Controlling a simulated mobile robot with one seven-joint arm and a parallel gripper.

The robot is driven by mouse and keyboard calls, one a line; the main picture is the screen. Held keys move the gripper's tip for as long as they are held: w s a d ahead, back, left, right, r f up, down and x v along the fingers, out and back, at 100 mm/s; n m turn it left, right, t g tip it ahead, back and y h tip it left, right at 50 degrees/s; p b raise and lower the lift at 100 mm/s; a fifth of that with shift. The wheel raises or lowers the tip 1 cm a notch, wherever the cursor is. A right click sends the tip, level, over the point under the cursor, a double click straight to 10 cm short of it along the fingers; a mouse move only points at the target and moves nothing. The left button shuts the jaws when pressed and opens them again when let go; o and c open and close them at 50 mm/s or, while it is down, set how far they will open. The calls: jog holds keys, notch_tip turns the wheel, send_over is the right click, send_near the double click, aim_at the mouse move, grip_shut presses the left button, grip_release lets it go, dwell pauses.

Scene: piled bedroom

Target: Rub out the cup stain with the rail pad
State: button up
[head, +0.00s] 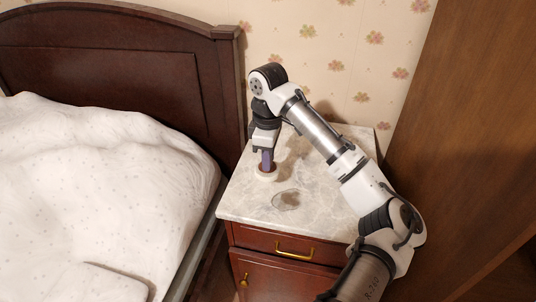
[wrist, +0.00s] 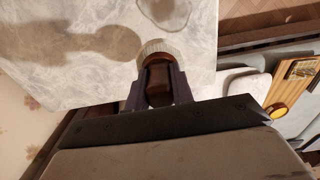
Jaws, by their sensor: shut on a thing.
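The cup stain (head: 286,200) is a greyish, uneven patch on the pale marble top of the nightstand (head: 330,212). In the wrist view the stain (wrist: 165,11) lies at the top edge, partly cut off. The rail pad (head: 266,176) has a round whitish base and a brown handle. It stands near the nightstand's left edge, to the left of and behind the stain, apart from it. My gripper (head: 267,160) points down, shut on the handle. In the wrist view my gripper (wrist: 158,90) has its fingers on both sides of the pad's brown handle (wrist: 159,82). The pad's underside is hidden.
The bed (head: 100,180) with white bedding and a dark headboard (head: 130,50) stands close on the left. A wooden wardrobe (head: 470,110) rises on the right, and papered wall (head: 340,50) is behind. The rest of the marble top looks clear.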

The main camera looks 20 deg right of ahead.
jog(key=shift+r+p, duration=0.15)
jog(key=shift+p, duration=0.35)
notch_tip(320, 180, down, 5)
jog(key=shift+r+b, duration=0.1)
jog(key=shift+b, duration=0.9)
jog(key=s+d+p, duration=0.1)
jog(key=s+d, duration=0.1)
jog(key=d, duration=0.1)
jog(key=s+d, duration=0.2)
jog(key=s+d+p, duration=0.1)
jog(key=d, duration=0.2)
jog(key=shift+s+d+r+p, duration=0.25)
jog(key=shift+s+d+p, duration=0.05)
jog(key=shift+s+d, duration=0.1)
jog(key=shift+f, duration=0.8)
jog(key=shift+f, duration=0.25)
jog(key=shift+a, duration=0.1)
